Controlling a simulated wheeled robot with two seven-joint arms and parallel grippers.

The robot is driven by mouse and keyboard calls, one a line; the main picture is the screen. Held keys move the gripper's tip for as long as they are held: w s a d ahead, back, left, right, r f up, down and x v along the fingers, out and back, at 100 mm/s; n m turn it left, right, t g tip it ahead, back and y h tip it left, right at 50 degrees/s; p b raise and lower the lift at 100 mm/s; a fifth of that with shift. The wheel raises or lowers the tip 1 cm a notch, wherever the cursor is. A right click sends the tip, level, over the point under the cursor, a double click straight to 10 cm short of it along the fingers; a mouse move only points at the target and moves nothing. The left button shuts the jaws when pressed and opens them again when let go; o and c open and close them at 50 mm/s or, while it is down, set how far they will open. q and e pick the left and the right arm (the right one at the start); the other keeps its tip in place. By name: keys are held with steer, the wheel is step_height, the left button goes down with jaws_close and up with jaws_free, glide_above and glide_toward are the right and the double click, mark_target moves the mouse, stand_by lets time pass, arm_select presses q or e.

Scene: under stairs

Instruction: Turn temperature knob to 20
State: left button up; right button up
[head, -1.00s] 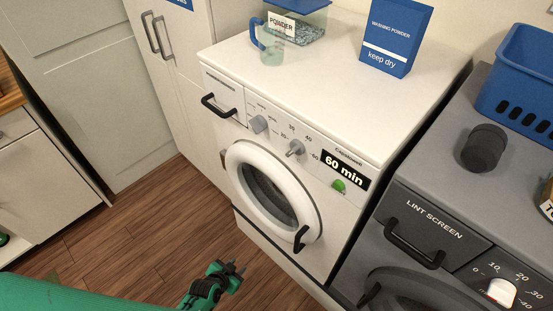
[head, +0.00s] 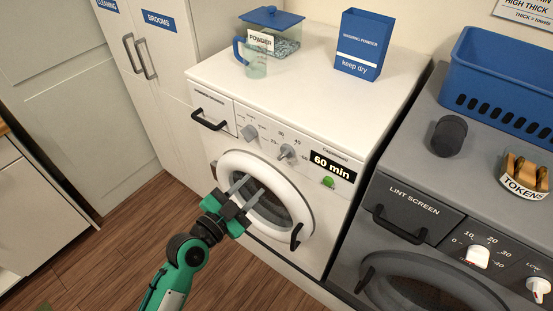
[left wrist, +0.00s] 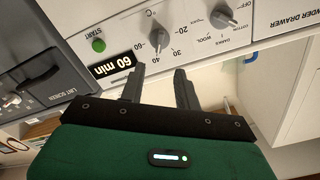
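The temperature knob (head: 288,151) is a grey dial on the front panel of the white washing machine (head: 290,100). In the left wrist view the knob (left wrist: 158,38) appears upside down, ringed by the marks 20, 30, 40 and 60. My left gripper (head: 249,189) is open and empty in front of the round door, below and left of the knob in the head view. In the left wrist view its fingertips (left wrist: 159,72) are apart and just below the knob, with no contact visible. My right gripper is not in view.
A second grey knob (head: 249,132), the programme dial, sits left of the temperature knob. A "60 min" display (head: 332,167) and green start button (head: 328,182) are to its right. The door handle (head: 296,236) sticks out below. A grey dryer (head: 410,190) stands at right.

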mark_target(281, 158)
arm_select(q)
steer(key=p+x, duration=0.2)
steer(key=x, duration=0.8)
steer(key=shift+r+p, duration=0.1)
steer(key=shift+p, duration=0.25)
steer(key=shift+w+d, duration=0.3)
steer(key=shift+w, duration=0.2)
steer(key=shift+w+d, duration=0.15)
jaws_close()
